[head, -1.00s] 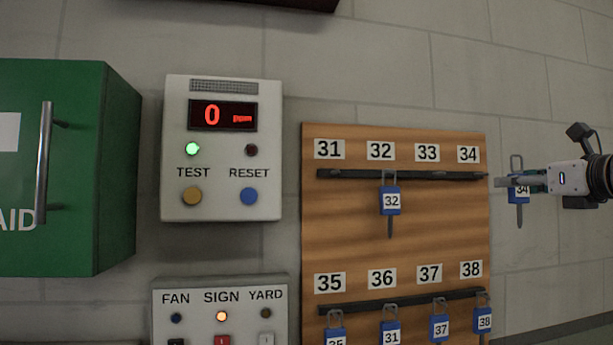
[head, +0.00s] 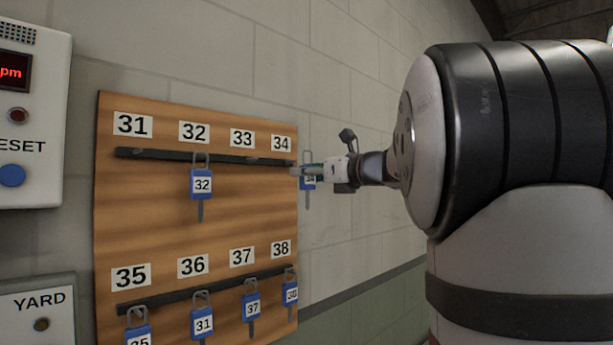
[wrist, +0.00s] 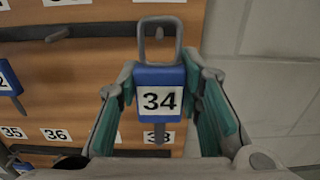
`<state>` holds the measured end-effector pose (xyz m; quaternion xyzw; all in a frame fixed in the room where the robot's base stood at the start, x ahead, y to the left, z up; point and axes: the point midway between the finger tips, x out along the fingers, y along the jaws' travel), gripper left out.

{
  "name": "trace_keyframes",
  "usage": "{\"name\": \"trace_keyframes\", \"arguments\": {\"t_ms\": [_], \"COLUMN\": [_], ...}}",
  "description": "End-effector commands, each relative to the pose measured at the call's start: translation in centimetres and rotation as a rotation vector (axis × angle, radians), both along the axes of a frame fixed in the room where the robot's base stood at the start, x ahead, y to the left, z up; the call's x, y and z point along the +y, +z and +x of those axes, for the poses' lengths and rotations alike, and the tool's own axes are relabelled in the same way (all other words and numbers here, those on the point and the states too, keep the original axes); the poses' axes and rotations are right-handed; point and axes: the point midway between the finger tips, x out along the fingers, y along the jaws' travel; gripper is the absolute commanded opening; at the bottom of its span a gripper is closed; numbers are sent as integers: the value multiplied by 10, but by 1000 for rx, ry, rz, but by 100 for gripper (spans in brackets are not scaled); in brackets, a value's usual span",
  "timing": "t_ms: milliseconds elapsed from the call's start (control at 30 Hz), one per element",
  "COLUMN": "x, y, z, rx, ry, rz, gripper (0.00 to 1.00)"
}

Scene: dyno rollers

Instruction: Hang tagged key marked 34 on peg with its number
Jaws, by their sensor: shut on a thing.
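My gripper (head: 305,172) is shut on the blue key tag marked 34 (wrist: 160,100). The tag is upright between the green finger pads in the wrist view, its wire loop above and its key below. In the head view the tag (head: 308,184) appears just right of the board's right edge, partly covered by the fingers. The printed label 34 (head: 281,143) is at the right end of the board's top row. The dark top rail (head: 225,158) runs below it.
The wooden board (head: 150,225) carries tag 32 (head: 202,184) below label 32. Bare wall (head: 355,230) lies right of the board.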

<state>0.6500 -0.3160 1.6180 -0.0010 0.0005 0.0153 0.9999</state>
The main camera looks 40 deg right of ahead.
Motion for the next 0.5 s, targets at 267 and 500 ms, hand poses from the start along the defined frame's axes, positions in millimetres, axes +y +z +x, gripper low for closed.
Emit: {"name": "trace_keyframes", "arguments": {"t_ms": [267,500], "x": [1,1], "y": [-2,-3], "z": [16,29], "rx": [-1,-1], "ry": [1,0], "rz": [0,-1], "gripper": [6,6]}}
